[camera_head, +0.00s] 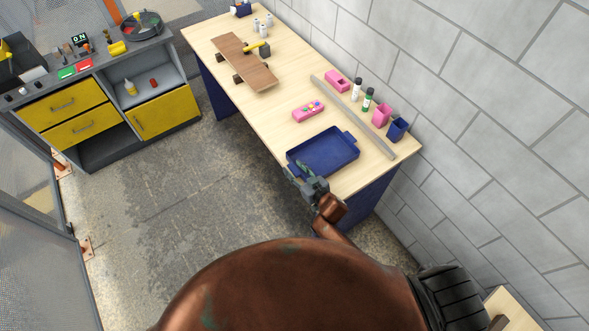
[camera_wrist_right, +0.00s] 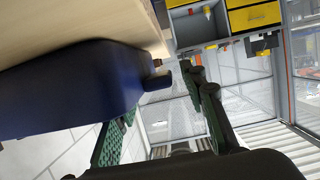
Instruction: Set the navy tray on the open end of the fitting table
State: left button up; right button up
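The navy tray (camera_head: 321,156) lies flat on the near end of a long light-wood table (camera_head: 285,120), close to its left edge. It looks empty, with a handle at each end. My right gripper (camera_head: 304,172) is at the tray's near left corner, by the table edge. In the right wrist view, its green-padded fingers (camera_wrist_right: 152,118) are spread apart. The tray's blue side (camera_wrist_right: 75,85) and its handle are close to them, and I see no finger closed on it. My left gripper is not in view. I cannot tell which table is the fitting table.
A brown board (camera_head: 245,62) lies at the table's far end with a hammer. A grey workbench with yellow drawers (camera_head: 62,103) is at left. Another table corner (camera_head: 510,306) shows lower right.

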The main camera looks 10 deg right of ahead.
jog(key=v, duration=1.2)
jog(key=shift+r, duration=0.1)
jog(key=shift+d, duration=0.1)
dwell(1.0)
